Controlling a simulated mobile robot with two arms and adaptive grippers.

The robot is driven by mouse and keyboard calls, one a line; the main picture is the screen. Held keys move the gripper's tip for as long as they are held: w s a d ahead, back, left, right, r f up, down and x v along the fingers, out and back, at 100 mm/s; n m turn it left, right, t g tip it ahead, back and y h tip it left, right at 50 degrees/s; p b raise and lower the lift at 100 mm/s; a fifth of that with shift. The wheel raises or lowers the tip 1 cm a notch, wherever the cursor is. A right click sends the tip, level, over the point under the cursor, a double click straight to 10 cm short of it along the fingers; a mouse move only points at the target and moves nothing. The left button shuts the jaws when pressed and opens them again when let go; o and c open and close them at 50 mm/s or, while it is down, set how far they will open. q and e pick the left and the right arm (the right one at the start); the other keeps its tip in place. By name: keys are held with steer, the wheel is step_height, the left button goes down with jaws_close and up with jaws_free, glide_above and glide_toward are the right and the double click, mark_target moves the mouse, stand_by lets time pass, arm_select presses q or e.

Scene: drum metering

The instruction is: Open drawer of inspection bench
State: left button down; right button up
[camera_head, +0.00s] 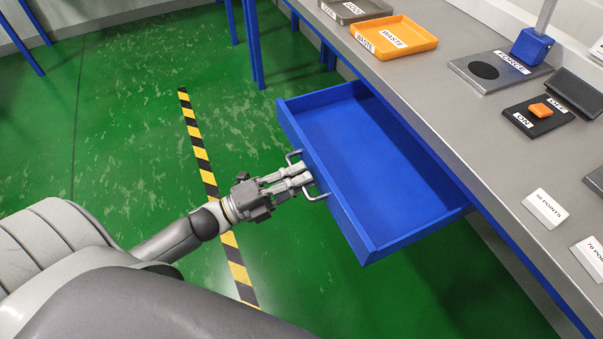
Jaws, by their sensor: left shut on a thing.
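The blue drawer (375,150) of the inspection bench (440,110) is pulled out well past the bench edge, and its inside looks empty. A grey bar handle (319,196) sits on the drawer's front. My left gripper (303,179) is at the front of the drawer, shut on this handle; its fingers hide the middle of the bar. My right gripper is not in view.
On the bench top stand an orange WASTE tray (397,32), a grey tray (355,8), a FORCE plate (482,72) with a blue post, and a black ON/OFF switch (540,115). White cards (545,207) lie at the right. Green floor (130,120) with a striped line is clear.

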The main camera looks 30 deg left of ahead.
arm_select(q)
steer(key=c, duration=1.5)
jaws_free()
steer(key=v, duration=1.2)
